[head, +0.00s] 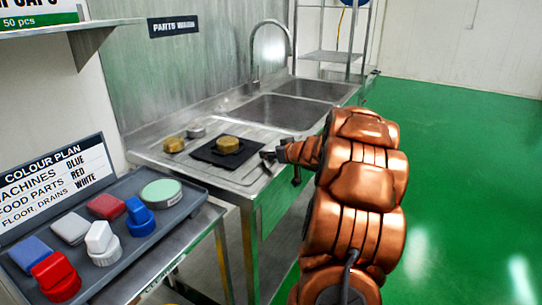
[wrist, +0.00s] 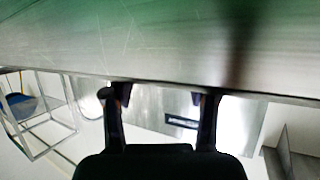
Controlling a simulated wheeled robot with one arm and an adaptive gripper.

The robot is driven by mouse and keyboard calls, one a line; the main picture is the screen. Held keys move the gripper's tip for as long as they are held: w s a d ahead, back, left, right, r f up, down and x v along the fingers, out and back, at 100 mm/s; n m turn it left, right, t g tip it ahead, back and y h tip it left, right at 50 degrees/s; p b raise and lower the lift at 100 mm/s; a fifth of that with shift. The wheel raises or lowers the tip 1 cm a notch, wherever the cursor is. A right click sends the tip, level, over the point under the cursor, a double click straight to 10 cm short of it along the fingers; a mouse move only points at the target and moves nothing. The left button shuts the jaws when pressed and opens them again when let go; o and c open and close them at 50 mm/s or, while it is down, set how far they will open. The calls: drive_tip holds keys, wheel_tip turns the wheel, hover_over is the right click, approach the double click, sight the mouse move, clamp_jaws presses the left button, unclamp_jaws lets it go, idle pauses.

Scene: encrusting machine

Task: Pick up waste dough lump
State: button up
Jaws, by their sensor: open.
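I cannot tell for sure which piece is the waste dough lump. A golden-brown, chunky piece (head: 228,145) sits on a black square mat (head: 205,154) on the steel drainboard in the head view. A smaller brownish piece (head: 173,144) lies to its left on the bare drainboard. My gripper (head: 268,156) is at the drainboard's right edge, just right of the mat and apart from both pieces. In the wrist view my gripper (wrist: 163,95) is open, with nothing between its fingers. Neither piece shows in that view.
A small grey piece (head: 196,131) lies behind the brown ones. The double sink (head: 275,110) and tap (head: 288,45) stand behind. A grey tray (head: 135,245) with coloured brushes and blocks is at front left. Green floor (head: 460,170) is clear at right.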

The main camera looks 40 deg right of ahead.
drive_tip(key=c, duration=0.9)
drive_tip(key=shift+r, duration=0.1)
wheel_tip(320, 180, up, 3)
drive_tip(key=shift+d+r+p, duration=0.1)
drive_tip(key=shift+r+p, duration=0.05)
drive_tip(key=shift+p, duration=0.55)
drive_tip(key=shift+s+r, duration=0.1)
drive_tip(key=shift+r, duration=0.1)
drive_tip(key=s+a, duration=0.3)
drive_tip(key=s, duration=0.1)
drive_tip(key=s+a, duration=0.3)
drive_tip(key=a, duration=0.1)
drive_tip(key=s+a+r, duration=0.1)
drive_tip(key=s+a, duration=0.3)
drive_tip(key=shift+s+r, duration=0.1)
drive_tip(key=shift+s, duration=0.25)
